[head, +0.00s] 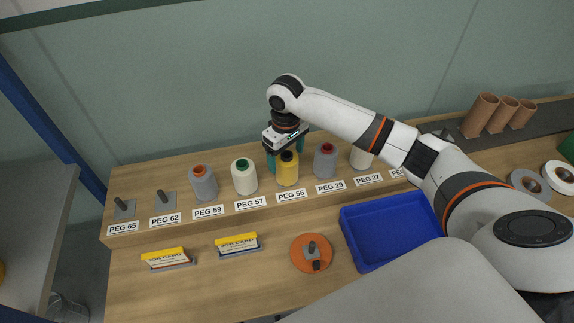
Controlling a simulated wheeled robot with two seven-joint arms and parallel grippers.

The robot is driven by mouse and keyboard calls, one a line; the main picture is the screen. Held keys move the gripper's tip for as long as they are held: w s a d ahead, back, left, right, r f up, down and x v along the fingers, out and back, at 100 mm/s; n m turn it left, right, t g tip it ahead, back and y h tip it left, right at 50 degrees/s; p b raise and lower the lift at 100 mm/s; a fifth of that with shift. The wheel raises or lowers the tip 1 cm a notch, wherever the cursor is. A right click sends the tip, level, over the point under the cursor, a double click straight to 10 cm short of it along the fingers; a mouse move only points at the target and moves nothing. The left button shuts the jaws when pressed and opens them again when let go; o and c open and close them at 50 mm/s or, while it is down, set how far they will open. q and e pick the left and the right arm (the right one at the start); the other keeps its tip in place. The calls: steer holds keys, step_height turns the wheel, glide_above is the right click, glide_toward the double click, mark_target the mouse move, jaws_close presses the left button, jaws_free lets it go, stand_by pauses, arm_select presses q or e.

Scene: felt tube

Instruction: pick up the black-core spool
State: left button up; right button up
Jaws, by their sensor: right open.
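The black-core spool is the yellow spool (288,173), standing upright on the raised shelf behind the PEG 56 label (291,195). Its dark core shows at the top. My right gripper (279,158) is open and points down at this spool. A teal finger shows at the spool's left side, and part of the other shows behind it to the right. I cannot tell whether the fingers touch the spool. My left gripper is not in view.
A white spool with a green core (244,177) and a grey spool with a red core (325,161) stand close on either side. A grey spool with an orange core (203,184) stands further left. A blue tray (352,240) and an orange disc (299,258) lie in front.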

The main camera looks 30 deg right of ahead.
steer(key=f, duration=0.1)
steer(key=f+p, duration=0.1)
steer(key=f, duration=0.3)
steer(key=shift+w+d+p, duration=0.2)
steer(key=shift+d+p, duration=0.1)
steer(key=shift+p, duration=0.05)
steer(key=shift+f, duration=0.4)
steer(key=shift+c, duration=0.3)
steer(key=c, duration=1.2)
